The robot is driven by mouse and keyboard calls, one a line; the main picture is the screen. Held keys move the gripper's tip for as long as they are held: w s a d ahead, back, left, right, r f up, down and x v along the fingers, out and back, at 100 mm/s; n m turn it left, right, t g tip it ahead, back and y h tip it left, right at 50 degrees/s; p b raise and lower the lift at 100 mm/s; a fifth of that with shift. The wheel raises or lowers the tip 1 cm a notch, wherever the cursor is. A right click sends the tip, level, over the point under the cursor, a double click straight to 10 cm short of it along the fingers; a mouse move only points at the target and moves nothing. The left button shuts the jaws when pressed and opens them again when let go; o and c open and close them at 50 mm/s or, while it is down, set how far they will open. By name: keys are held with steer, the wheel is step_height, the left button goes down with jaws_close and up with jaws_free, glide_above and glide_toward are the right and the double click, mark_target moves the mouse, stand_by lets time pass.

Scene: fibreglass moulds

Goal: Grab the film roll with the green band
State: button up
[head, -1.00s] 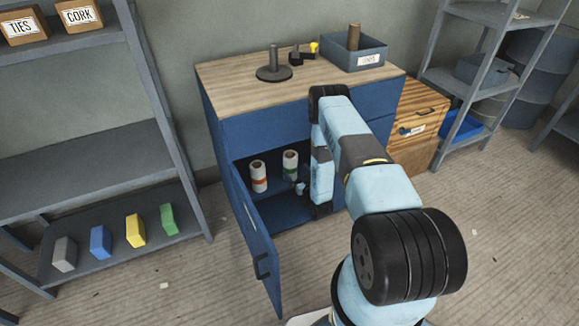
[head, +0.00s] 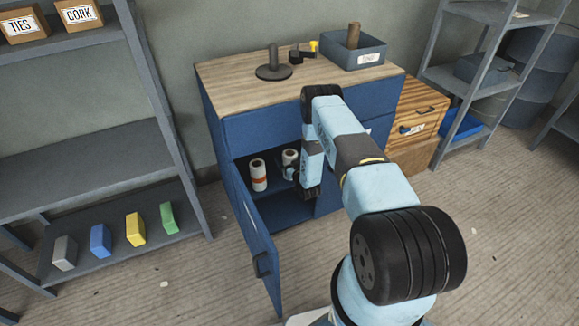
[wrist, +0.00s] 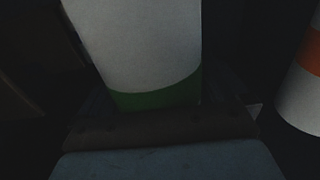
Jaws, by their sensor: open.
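The film roll with the green band (head: 290,157) stands upright on a shelf inside the open blue cabinet. My gripper (head: 291,173) is at its front lower part and covers the band in the head view. In the dark wrist view the white roll (wrist: 145,40) fills the upper middle, its green band (wrist: 155,97) low down, just beyond my gripper (wrist: 160,120). My gripper is open. Whether the fingers touch the roll cannot be told. A second roll, with an orange band (head: 259,176), stands to the left; it shows at the right edge of the wrist view (wrist: 302,100).
The cabinet door (head: 255,250) hangs open at the left. The cabinet top (head: 235,80) carries a dark stand (head: 273,68) and a grey bin (head: 365,52). A shelf rack with coloured blocks (head: 100,240) stands farther left.

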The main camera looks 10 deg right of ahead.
steer(key=shift+c, duration=0.3)
steer(key=c, duration=1.3)
steer(key=shift+r, duration=0.1)
